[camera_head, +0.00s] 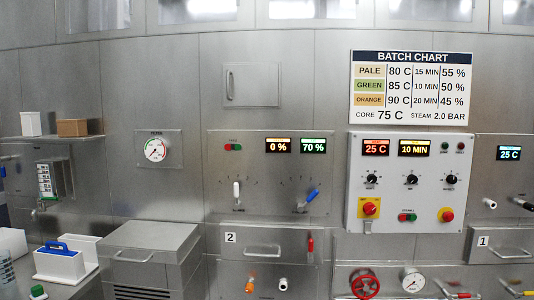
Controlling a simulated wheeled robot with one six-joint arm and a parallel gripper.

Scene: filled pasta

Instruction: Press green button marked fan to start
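A small red and green button pair (233,147) sits at the upper left of the middle steel panel (262,190), under a tiny label. A second red and green button pair (407,217) sits low on the light control panel (398,185), also under a tiny label. The labels are too small to read, so I cannot tell which green button is marked fan. My gripper is not in view.
The middle panel has displays (296,146) reading 0 % and 70 %, a white lever (237,192) and a blue-handled lever (312,196). A grey box (150,252) and a blue-handled white container (66,262) stand lower left.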

